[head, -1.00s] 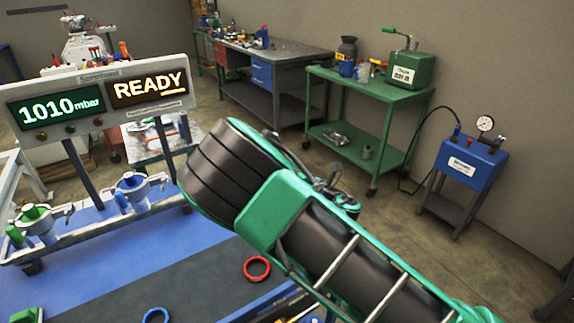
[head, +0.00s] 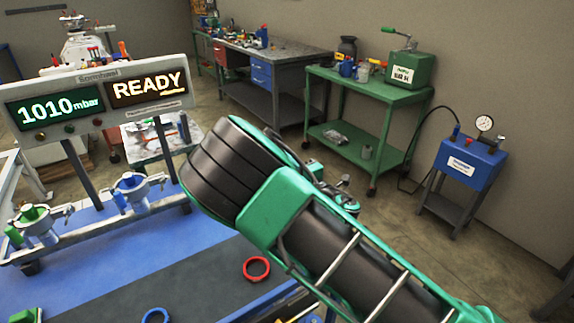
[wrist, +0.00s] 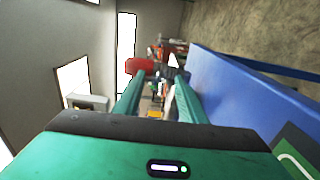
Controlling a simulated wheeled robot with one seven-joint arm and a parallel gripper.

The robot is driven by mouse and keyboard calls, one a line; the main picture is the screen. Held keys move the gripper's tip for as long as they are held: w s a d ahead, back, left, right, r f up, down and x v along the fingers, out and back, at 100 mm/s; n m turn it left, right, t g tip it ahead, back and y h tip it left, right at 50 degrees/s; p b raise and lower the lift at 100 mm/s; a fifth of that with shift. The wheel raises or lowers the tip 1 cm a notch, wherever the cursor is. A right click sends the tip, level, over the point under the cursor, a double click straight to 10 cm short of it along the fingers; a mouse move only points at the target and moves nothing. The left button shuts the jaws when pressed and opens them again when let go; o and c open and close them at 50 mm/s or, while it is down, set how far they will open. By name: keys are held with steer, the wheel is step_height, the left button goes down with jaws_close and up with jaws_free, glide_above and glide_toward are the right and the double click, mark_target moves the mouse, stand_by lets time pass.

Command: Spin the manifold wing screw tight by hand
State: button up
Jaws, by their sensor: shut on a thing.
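In the wrist view, the two green fingers of my gripper (wrist: 158,84) reach forward and are closed on a small part at their tips. A red piece (wrist: 141,67) shows at the left fingertip, and dark parts lie by the right one. This looks like the wing screw, but it is small and partly covered by the fingers. The manifold cannot be clearly made out. In the head view, my own arm hides the fingertips and what they hold.
A blue surface (wrist: 232,95) runs close along the right of my gripper. A display (head: 100,95) reads 1010 mbar and READY. A red ring (head: 257,268) lies on the bench. A green cart (head: 345,128) and a blue gauge stand (head: 470,165) are farther off.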

steer(key=m, duration=0.6)
steer(key=shift+w+d+f, duration=0.1)
steer(key=shift+d, duration=0.2)
stand_by(0.4)
steer(key=o, duration=1)
steer(key=shift+o, duration=0.3)
steer(key=shift+a, duration=0.15)
steer(key=v, duration=1.1)
steer(key=shift+w, duration=0.1)
